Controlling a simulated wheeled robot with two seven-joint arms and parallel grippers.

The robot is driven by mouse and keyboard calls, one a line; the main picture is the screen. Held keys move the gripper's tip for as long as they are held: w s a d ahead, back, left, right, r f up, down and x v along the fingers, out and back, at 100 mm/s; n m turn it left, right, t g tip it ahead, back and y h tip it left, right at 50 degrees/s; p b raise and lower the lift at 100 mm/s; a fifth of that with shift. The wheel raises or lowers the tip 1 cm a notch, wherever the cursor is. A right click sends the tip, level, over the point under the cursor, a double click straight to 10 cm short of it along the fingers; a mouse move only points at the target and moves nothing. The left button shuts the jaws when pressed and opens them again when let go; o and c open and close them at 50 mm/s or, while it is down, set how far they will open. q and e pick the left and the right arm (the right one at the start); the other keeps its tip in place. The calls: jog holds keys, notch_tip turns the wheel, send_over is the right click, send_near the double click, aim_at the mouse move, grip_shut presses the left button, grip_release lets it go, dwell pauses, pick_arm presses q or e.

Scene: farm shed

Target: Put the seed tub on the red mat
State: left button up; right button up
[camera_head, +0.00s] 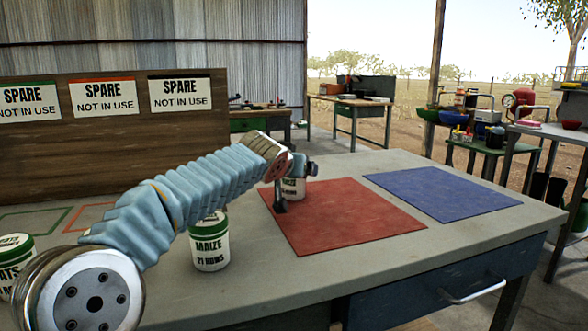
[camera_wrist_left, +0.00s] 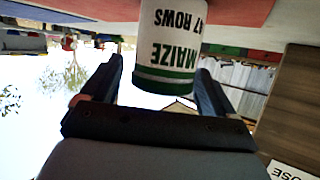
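The red mat (camera_head: 345,217) lies on the table, left of the blue mat. A white tub with a green lid (camera_head: 294,188) stands upright at the red mat's back left part. In the left wrist view, which is upside down, this tub (camera_wrist_left: 170,42) reads MAIZE 47 ROWS. My left gripper (camera_head: 290,183) is at this tub, its fingers open on either side of the lid end. A gap shows at one finger; contact at the other is unclear. My arm and gripper partly hide the tub in the head view. My right gripper is out of view.
Another white tub, MAIZE 21 ROWS (camera_head: 210,250), stands under my left forearm. An OATS tub (camera_head: 12,262) is at the left edge. The blue mat (camera_head: 440,193) is bare. A brown board with SPARE signs (camera_head: 110,125) stands behind the table's left side.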

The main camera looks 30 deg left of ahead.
pick_arm(q)
jog(key=shift+r, duration=0.15)
jog(key=b+v, duration=0.1)
jog(key=v, duration=1.1)
